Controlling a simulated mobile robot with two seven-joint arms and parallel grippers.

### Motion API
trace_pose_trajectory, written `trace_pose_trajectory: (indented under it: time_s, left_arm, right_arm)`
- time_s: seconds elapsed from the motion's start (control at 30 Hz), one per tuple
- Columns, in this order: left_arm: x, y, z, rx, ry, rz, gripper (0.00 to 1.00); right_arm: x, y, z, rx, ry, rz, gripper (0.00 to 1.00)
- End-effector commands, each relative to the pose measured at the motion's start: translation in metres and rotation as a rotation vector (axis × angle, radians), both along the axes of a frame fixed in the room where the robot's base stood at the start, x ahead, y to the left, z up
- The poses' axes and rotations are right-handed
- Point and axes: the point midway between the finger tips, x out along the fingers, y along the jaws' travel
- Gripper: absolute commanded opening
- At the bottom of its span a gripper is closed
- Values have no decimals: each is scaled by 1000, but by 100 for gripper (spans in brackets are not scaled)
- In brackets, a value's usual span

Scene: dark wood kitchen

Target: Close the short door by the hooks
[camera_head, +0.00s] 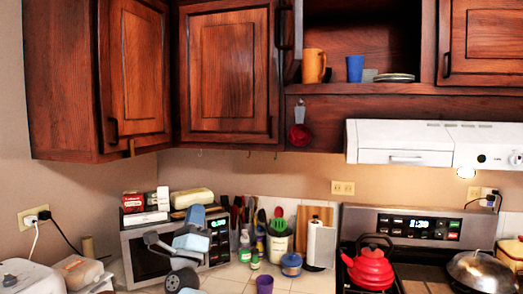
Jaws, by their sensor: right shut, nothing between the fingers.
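A short wooden cabinet door (286,22) stands open at the left side of an open upper shelf (350,30), seen almost edge-on. A row of small hooks (225,153) sits under the closed middle cabinet (221,72), to the left of that shelf. My right gripper (153,239) is low in front of the microwave, well below the hooks and the door, touching neither. It is shut and empty; grey and blue parts of my arm show beside it. My left gripper is not in view.
The shelf holds an orange mug (313,66), a blue cup (355,68) and plates (393,77). A red measuring cup (300,135) hangs below. A range hood (405,143) is at right.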

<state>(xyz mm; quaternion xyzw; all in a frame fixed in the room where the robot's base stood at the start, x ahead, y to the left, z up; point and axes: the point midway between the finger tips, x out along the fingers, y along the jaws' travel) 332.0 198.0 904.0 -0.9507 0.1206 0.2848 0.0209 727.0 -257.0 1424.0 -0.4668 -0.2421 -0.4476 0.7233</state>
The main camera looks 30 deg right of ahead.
Motion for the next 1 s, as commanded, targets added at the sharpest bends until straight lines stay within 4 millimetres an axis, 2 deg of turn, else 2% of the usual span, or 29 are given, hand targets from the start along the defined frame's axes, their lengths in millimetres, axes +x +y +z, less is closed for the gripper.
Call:
trace_pose_trajectory:
  time_s: [0.03,0.1,0.27,0.4,0.5,0.6,0.73,0.83,1.0]
  left_arm:
    - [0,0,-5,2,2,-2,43]
    - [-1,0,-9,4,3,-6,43]
    - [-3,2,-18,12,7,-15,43]
    - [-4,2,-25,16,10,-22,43]
    - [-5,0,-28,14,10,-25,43]
    - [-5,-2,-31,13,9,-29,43]
    - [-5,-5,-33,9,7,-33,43]
    - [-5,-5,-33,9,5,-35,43]
    - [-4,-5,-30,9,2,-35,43]
  right_arm:
    - [4,-3,38,99,-115,32,0]
    - [4,-10,85,240,-272,84,0]
    - [-7,-19,183,546,-633,219,0]
    - [-29,-17,262,794,-945,344,0]
    - [-50,-10,313,958,-1155,431,0]
    - [-73,0,355,1098,-1334,503,0]
    - [-99,13,394,1233,-1504,571,0]
    - [-112,21,411,1297,-1582,598,0]
    - [-120,20,421,1336,-1632,613,0]
